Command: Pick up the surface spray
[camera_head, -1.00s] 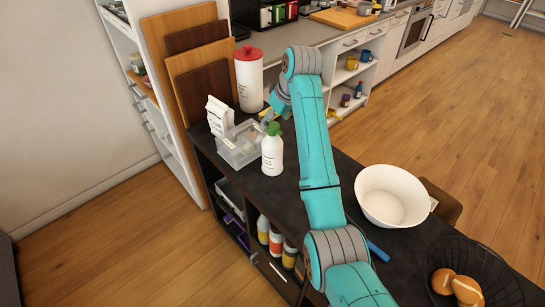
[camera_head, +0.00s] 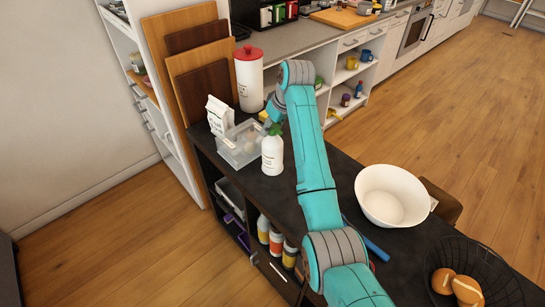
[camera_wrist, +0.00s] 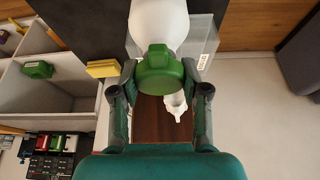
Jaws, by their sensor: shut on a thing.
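The surface spray (camera_head: 272,155) is a white bottle with a green spray head, standing upright on the dark counter in the head view. In the wrist view its green head (camera_wrist: 161,72) sits between the two fingers of my gripper (camera_wrist: 160,88), with the white body (camera_wrist: 158,22) beyond and the white nozzle to the right. My gripper (camera_head: 275,122) is shut on the spray head from behind. The fingertips are mostly hidden in the head view.
A white canister with a red lid (camera_head: 249,82) stands farther back. A white bowl (camera_head: 391,196) and a wire basket (camera_head: 473,275) are to the right.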

